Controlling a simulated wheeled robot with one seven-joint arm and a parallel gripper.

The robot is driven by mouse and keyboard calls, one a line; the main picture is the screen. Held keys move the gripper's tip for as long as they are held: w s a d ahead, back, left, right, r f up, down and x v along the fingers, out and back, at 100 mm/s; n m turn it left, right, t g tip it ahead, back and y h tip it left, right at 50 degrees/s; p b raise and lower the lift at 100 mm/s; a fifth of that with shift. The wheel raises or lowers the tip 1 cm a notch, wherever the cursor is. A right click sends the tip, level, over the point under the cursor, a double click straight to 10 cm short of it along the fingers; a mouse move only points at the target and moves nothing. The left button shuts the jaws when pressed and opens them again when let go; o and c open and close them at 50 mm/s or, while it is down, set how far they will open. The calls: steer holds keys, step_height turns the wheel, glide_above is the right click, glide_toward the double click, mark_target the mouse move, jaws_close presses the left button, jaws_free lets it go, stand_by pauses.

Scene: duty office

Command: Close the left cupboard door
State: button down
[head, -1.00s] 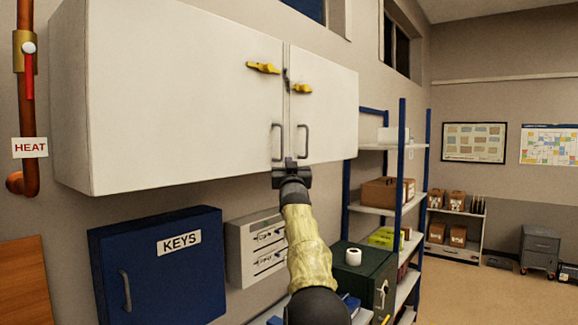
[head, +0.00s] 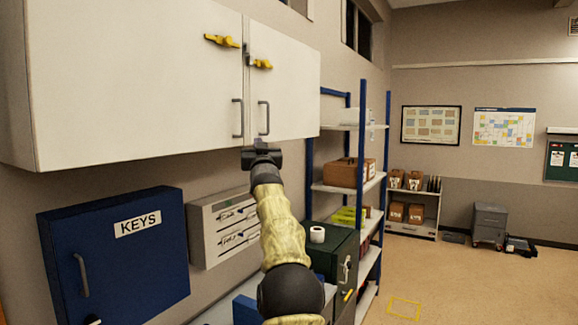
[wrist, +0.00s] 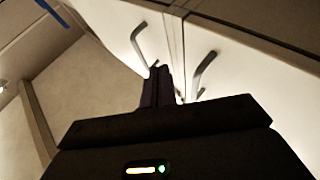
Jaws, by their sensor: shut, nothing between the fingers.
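The white wall cupboard has a wide left door (head: 130,85) and a narrower right door (head: 285,85). Both look closed or nearly closed, with a thin dark seam and a slight step between their edges; I cannot tell if the left door is fully flush. Each has a grey bar handle by the seam, the left handle (head: 237,118) and the right handle (head: 263,118). My gripper (head: 262,152) is shut and empty, at the doors' lower edge below the handles. In the wrist view its fingers (wrist: 157,86) point up near the seam; contact is unclear.
A dark green box (head: 335,250) with a white roll stands to the right. Blue-framed shelving (head: 388,140) is beyond it. The floor at right is mostly clear.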

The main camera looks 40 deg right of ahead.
steer(key=s+d+f+b, duration=0.4)
steer(key=s+b, duration=0.1)
steer(key=s, duration=0.3)
steer(key=shift+d+f, duration=0.25)
steer(key=shift+d, duration=0.15)
steer(key=shift+s, duration=0.2)
steer(key=shift+w, duration=0.15)
steer(key=w+a+f+n+g+y, duration=0.2)
steer(key=w+a+f+g+y, duration=0.15)
steer(key=a+f, duration=0.9)
steer(key=w+a+f+n+g+y, duration=0.1)
steer(key=w+a+f+g+y, duration=0.2)
steer(key=a+f, duration=0.95)
steer(key=s+a+f+n+g+y, duration=0.2)
steer(key=s+a+f+g+y, duration=0.3)
steer(key=s+a+f, duration=1.05)
steer(key=s+a+f+g, duration=0.2)
steer(key=s+f, duration=0.3)
steer(key=s, duration=0.4)
steer(key=s+a+f+n+g, duration=0.1)
steer(key=s+a+f+g, duration=0.2)
steer(key=s+f, duration=0.3)
steer(key=s+g, duration=0.1)
steer(key=s, duration=0.3)
steer(key=shift+f, duration=0.15)
